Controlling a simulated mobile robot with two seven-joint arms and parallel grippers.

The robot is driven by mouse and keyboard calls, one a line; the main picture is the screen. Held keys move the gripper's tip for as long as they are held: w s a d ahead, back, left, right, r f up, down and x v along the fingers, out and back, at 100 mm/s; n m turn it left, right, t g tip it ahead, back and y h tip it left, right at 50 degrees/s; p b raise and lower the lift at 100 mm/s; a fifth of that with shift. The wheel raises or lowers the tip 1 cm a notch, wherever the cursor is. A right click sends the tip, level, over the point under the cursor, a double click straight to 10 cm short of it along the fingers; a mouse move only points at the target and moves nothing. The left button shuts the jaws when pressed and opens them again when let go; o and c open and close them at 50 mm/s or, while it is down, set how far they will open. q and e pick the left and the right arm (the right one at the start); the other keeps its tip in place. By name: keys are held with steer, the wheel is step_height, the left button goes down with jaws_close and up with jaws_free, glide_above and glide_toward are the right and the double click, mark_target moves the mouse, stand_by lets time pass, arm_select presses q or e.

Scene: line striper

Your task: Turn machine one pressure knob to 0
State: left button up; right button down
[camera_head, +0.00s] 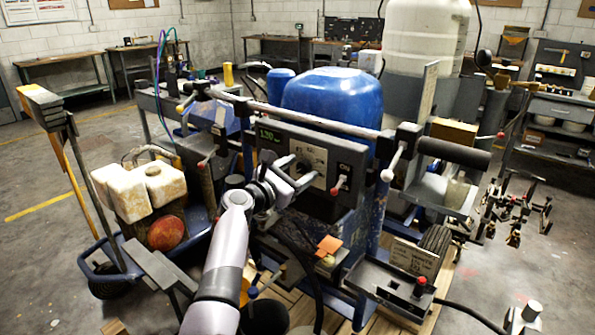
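The line striper's grey control panel (265,150) stands at the middle of the view, below the handlebar. Its lit green display (269,134) seems to read about 130, but the digits are small. To the right of the display is a pale dial plate with markings (317,156). A dark pressure knob (302,167) sits at this plate's left part, partly covered by my gripper. My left gripper (294,181) comes up from below and is right at the knob. I cannot tell whether its fingers touch or grip it. My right gripper is not in view.
A red-tipped switch (338,187) is on the panel just right of the dial. The handlebar (290,116) crosses above. A blue tank (333,100) stands behind. A box with a red button (421,284) is at lower right.

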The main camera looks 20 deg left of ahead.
arm_select(q)
steer(key=v, duration=0.7)
stand_by(0.4)
steer(key=shift+s, duration=0.1)
stand_by(0.4)
